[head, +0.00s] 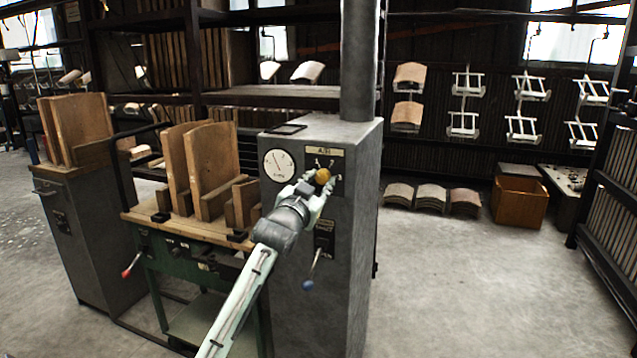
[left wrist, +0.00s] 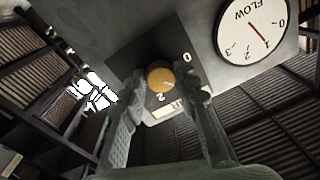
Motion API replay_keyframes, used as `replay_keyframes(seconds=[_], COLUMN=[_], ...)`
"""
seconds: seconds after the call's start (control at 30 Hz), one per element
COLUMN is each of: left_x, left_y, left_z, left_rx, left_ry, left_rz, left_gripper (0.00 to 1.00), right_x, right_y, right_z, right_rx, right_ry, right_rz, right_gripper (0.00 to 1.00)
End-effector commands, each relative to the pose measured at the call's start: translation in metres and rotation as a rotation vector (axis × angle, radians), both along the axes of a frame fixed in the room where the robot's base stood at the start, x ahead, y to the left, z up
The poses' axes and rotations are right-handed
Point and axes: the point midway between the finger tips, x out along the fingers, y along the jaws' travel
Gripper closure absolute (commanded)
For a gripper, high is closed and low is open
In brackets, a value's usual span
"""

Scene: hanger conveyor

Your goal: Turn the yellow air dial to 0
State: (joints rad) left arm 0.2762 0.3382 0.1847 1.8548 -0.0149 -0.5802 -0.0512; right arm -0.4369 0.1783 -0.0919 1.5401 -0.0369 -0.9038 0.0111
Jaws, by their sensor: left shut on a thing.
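The yellow air dial (head: 323,176) is on the upper front of the grey metal cabinet (head: 345,240), under a label that seems to read AIR. My left gripper (head: 317,187) is at the dial and partly covers its panel. In the left wrist view, the round yellow dial (left wrist: 160,75) sits between the tips of my left gripper (left wrist: 162,88), which is shut on it. A 0 and a 2 show on the dark plate around it. I cannot tell which number the dial points to. My right gripper is not in view.
A round white flow gauge (head: 278,165) is left of the dial; its red needle shows in the left wrist view (left wrist: 258,36). A blue-tipped lever (head: 308,284) is below. A green bench (head: 190,245) stands left; open floor lies right.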

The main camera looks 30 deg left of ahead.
Motion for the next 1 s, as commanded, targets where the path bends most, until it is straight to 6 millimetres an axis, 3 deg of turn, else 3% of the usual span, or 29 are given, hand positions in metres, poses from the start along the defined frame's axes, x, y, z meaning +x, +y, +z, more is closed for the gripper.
replay_keyframes(seconds=[0.6, 1.0], left_x=[0.0008, 0.001], left_y=[-0.0031, -0.0039], left_z=[0.0005, 0.0018], left_rx=[-0.569, -0.827], left_ry=[-0.136, -0.198], left_rz=[-0.001, -0.002], left_gripper=[0.99, 0.99], right_x=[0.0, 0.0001], right_y=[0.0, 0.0], right_z=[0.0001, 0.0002], right_rx=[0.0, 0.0], right_ry=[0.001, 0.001], right_rz=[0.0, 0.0], right_gripper=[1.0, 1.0])
